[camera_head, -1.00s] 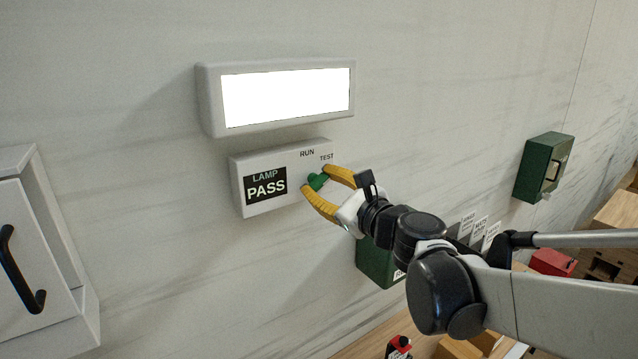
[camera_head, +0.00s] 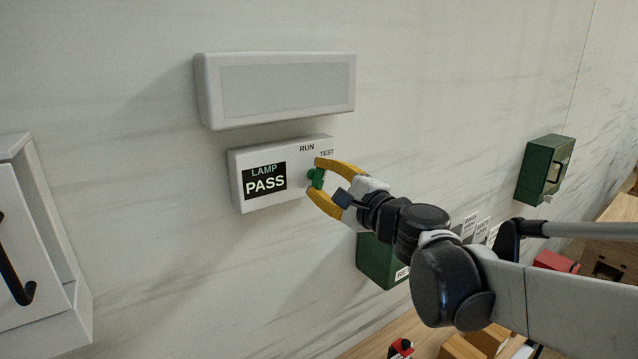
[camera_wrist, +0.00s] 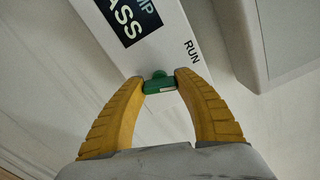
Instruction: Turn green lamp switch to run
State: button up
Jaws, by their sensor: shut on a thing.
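The green lamp switch (camera_head: 316,179) sits on the right part of a white wall box (camera_head: 237,185). The box carries the labels RUN and TEST above the switch and a dark display reading LAMP PASS (camera_head: 265,181). My gripper (camera_head: 317,180) has its yellow fingers closed on the switch knob. In the wrist view the green switch (camera_wrist: 158,84) lies between the fingertips, with the RUN label beyond it to the right. The lamp panel (camera_head: 285,90) above the box is unlit and grey. The fingers partly cover the knob, so its exact pointing is hard to tell.
A white cabinet with a black handle (camera_head: 14,272) is at the left. A green box (camera_head: 378,262) hangs below my arm, and another green box (camera_head: 545,170) is on the wall at right. Wooden boxes and a red item (camera_head: 556,261) stand low at right.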

jog(key=shift+n+b, duration=0.4)
jog(key=shift+n, duration=1.5)
jog(key=o, duration=1.2)
jog(key=shift+w, duration=0.1)
jog(key=v, duration=1.2)
